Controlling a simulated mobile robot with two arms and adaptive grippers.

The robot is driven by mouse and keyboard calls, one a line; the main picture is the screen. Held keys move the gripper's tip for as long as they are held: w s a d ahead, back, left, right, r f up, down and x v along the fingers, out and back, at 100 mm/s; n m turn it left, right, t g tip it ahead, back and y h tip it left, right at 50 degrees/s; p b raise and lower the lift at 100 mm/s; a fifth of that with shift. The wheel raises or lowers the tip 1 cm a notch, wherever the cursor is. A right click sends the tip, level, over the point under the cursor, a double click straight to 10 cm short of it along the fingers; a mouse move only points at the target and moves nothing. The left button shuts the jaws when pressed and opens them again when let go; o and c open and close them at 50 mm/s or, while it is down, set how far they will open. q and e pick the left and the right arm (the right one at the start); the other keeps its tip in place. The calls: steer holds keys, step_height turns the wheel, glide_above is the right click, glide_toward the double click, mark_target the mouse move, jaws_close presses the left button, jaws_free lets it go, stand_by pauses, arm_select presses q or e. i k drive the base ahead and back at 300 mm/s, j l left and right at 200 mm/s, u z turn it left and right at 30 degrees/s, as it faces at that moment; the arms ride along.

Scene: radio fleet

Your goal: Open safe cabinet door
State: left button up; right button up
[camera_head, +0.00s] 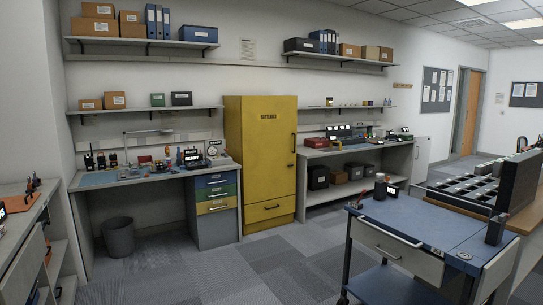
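A tall yellow cabinet (261,165), with dark lettering that seems to read "BATTERIES", stands against the back wall near the middle of the head view. Its door (258,148) looks shut. A dark vertical handle (293,143) sits at the door's right edge, with a small dark spot that may be a lock below it. A drawer front (265,211) with its own dark handle is under the door and looks closed. Neither of my grippers is in view.
A desk with coloured drawers (216,193) stands left of the cabinet, and a workbench (338,151) right of it. A blue-topped cart (420,222) fills the lower right. A grey bin (118,236) stands under the desk. Carpet (245,270) before the cabinet is clear.

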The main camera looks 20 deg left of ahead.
mark_target(269, 124)
steer(key=i+u, duration=0.25)
steer(key=i, duration=0.8)
steer(key=i+j+u, duration=0.1)
steer(key=i+u, duration=0.2)
steer(key=i, duration=0.25)
steer(key=i+u, duration=0.3)
steer(key=i, duration=0.25)
steer(key=i+l+u, duration=0.15)
steer(key=i+u, duration=0.15)
steer(key=i, duration=0.25)
steer(key=i+l+u, duration=0.3)
steer(key=i, duration=0.2)
steer(key=i+z, duration=0.15)
steer(key=i, duration=0.35)
steer(key=i+j+z, duration=0.2)
steer(key=i, duration=0.25)
steer(key=i+z, duration=0.15)
steer(key=i, duration=0.3)
steer(key=i+j+z, duration=0.2)
steer(key=i, duration=0.3)
steer(key=i+l+z, duration=0.25)
steer(key=i+z, duration=0.15)
steer(key=i, duration=0.4)
steer(key=i+z, duration=0.45)
steer(key=i, duration=0.3)
